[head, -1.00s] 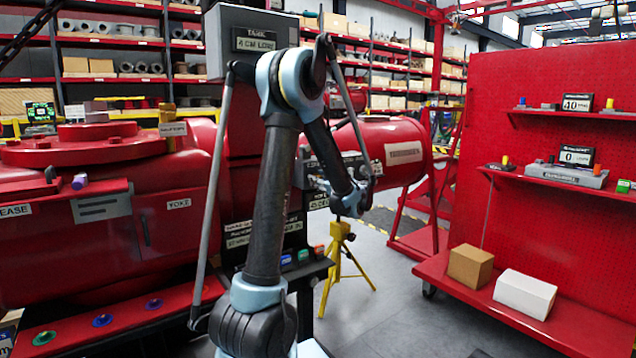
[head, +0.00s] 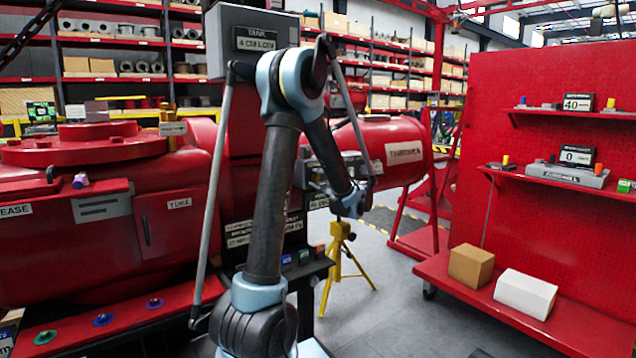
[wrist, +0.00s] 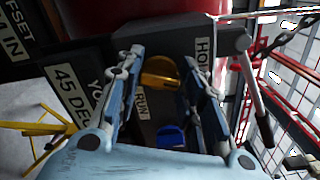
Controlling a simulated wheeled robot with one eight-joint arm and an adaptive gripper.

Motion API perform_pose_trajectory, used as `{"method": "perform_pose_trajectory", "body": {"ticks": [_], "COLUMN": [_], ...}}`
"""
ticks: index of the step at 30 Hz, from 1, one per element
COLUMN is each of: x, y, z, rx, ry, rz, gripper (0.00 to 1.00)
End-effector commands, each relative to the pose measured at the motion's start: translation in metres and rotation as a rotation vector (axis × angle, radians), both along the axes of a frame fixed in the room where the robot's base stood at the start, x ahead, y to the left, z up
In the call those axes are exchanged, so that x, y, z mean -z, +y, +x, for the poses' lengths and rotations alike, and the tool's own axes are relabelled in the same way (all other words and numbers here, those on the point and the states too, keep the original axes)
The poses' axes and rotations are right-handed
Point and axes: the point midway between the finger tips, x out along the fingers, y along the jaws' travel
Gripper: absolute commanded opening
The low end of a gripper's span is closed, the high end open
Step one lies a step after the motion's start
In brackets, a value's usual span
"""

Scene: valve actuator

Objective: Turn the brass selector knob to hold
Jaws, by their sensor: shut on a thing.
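The brass selector knob (wrist: 159,80) shows in the wrist view between the two fingers of my gripper (wrist: 160,88). The fingers stand on either side of it, shut on it. A HOLD label (wrist: 203,56) is to the right of the knob, partly behind the right finger. A RUN label (wrist: 142,104) is below and left of the knob. In the head view my gripper (head: 352,202) is at the actuator's panel; the knob is hidden there, and its pointing direction is hard to read.
A blue part (wrist: 171,136) sits just below the knob in the wrist view. A grey lever (wrist: 250,85) stands to the right. A red shelf cart (head: 545,180) stands at right, with open floor between.

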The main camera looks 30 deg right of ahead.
Motion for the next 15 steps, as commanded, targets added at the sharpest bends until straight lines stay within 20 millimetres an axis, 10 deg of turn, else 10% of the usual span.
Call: {"method": "perform_pose_trajectory", "body": {"ticks": [15], "x": [0.0035], "y": [0.0037], "z": [-0.0009], "rx": [-0.006], "ry": [-0.019], "rz": [-0.292], "gripper": [0.11]}}
